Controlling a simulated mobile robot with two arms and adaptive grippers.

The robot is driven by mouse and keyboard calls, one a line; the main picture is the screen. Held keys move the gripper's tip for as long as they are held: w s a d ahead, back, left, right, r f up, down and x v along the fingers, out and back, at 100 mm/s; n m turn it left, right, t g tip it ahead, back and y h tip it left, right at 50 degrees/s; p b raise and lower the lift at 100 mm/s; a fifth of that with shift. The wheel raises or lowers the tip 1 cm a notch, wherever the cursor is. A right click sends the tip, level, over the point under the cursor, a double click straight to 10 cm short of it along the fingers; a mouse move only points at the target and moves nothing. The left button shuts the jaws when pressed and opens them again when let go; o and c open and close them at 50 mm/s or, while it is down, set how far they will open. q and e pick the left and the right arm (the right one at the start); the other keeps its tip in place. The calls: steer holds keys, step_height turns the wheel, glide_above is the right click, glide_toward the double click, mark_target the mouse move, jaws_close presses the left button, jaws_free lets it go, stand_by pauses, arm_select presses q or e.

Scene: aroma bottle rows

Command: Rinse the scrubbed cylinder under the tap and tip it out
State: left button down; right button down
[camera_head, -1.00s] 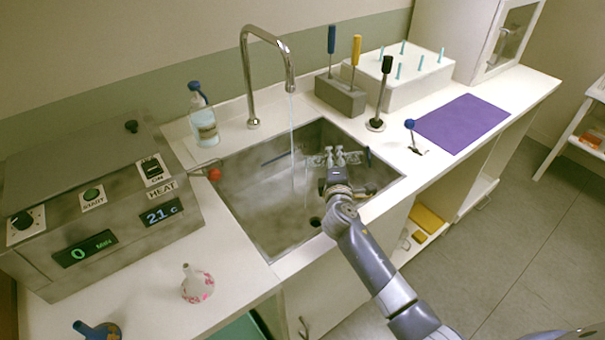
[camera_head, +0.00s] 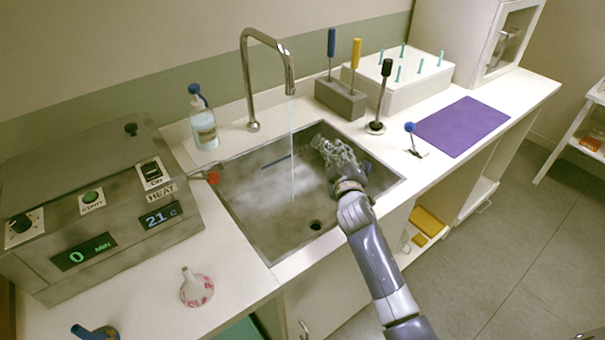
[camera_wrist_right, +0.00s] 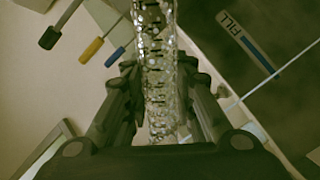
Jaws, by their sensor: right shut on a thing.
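My right gripper (camera_head: 338,156) is over the right part of the sink (camera_head: 262,215). In the right wrist view its fingers (camera_wrist_right: 160,110) are closed on a clear glass cylinder (camera_wrist_right: 155,50) covered with droplets or bumps. In the head view the cylinder is hard to tell from the gripper. The curved metal tap (camera_head: 246,85) stands behind the sink, and a thin water stream (camera_head: 292,150) falls from it into the basin. The gripper is to the right of the stream, apart from it. The cylinder's open end is not clear. My left gripper is not in view.
A blue-handled lever (camera_head: 411,128) and a black-handled lever (camera_head: 386,70) stand right of the sink. A grey block (camera_head: 340,98) holds yellow and blue-handled tools. A white peg rack (camera_head: 425,75), purple mat (camera_head: 462,126), bottle (camera_head: 203,125) and heater box (camera_head: 90,200) surround it.

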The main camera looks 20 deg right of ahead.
steer(key=shift+w+a+r+m, duration=0.1)
steer(key=shift+a+r+m, duration=0.2)
steer(key=shift+r+m, duration=0.65)
steer(key=shift+f, duration=0.25)
steer(key=shift+d+y, duration=0.1)
steer(key=shift+y, duration=0.2)
steer(key=m, duration=0.1)
steer(key=r+m+p, duration=0.1)
steer(key=m, duration=0.1)
steer(key=d+m, duration=0.1)
steer(key=shift+r+t, duration=0.35)
steer(key=shift+t, duration=0.05)
steer(key=shift+s+r+m, duration=0.15)
steer(key=shift+s+m, duration=0.05)
steer(key=shift+m, duration=0.55)
steer(key=shift+p, duration=0.3)
steer(key=m, duration=0.1)
steer(key=r+m, duration=0.1)
steer(key=shift+s+d+m+t, duration=0.1)
steer(key=shift+d+m+t, duration=0.2)
